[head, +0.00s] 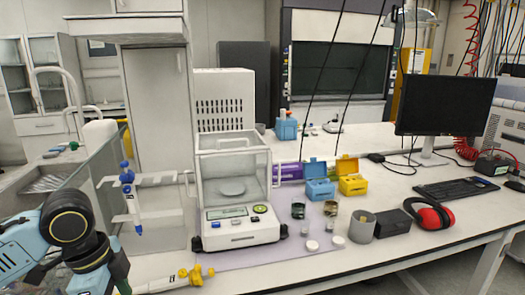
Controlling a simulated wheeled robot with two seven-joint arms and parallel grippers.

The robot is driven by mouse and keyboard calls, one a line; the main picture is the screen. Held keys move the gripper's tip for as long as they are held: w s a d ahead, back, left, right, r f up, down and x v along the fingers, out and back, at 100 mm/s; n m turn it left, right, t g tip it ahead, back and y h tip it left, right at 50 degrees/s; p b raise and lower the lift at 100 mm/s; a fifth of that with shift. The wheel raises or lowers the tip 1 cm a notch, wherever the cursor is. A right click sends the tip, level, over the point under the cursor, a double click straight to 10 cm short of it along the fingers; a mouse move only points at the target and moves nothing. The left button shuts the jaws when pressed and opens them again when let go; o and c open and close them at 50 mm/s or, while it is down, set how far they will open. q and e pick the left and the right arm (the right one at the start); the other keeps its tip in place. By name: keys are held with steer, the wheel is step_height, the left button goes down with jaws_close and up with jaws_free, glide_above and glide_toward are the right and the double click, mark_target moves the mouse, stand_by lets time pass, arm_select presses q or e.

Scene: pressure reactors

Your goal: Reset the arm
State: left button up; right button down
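My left arm (68,226), light blue with dark joints, comes in at the lower left corner. It is bent, and its lower part runs out of the bottom edge of the head view. The fingers of my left gripper do not show. My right arm and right gripper are not in view. I see nothing held by either arm.
A blue-and-white pipette (130,199) hangs upright on a pale rack (158,181). A yellow-and-white pipette (186,278) lies on the bench's front. A glass-walled balance (240,213) stands behind it. Tip boxes (321,187), jars, red earmuffs (434,216) and a monitor (446,106) occupy the right.

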arm_select(q)
steer(key=s+d+f+n+t+h, duration=0.1)
steer(key=s+d+f+n, duration=0.25)
steer(key=d+f, duration=0.25)
steer(key=s+d+f+n+t+h, duration=0.1)
steer(key=s+d+f+n+t, duration=0.1)
steer(key=s+d+f, duration=0.35)
steer(key=s+a+f+n+y, duration=0.3)
steer(key=s+a+f+n, duration=0.35)
steer(key=s+n, duration=0.2)
step_height(320, 180, down, 25)
steer(key=s+a+m+g, duration=0.1)
steer(key=s, duration=0.2)
steer(key=s+a+f+g, duration=0.1)
steer(key=s+a+f, duration=0.2)
steer(key=s+f, duration=1.1)
steer(key=shift+s+a+f+g+y, duration=0.15)
steer(key=shift+s+g+y, duration=0.2)
steer(key=shift+s, duration=0.65)
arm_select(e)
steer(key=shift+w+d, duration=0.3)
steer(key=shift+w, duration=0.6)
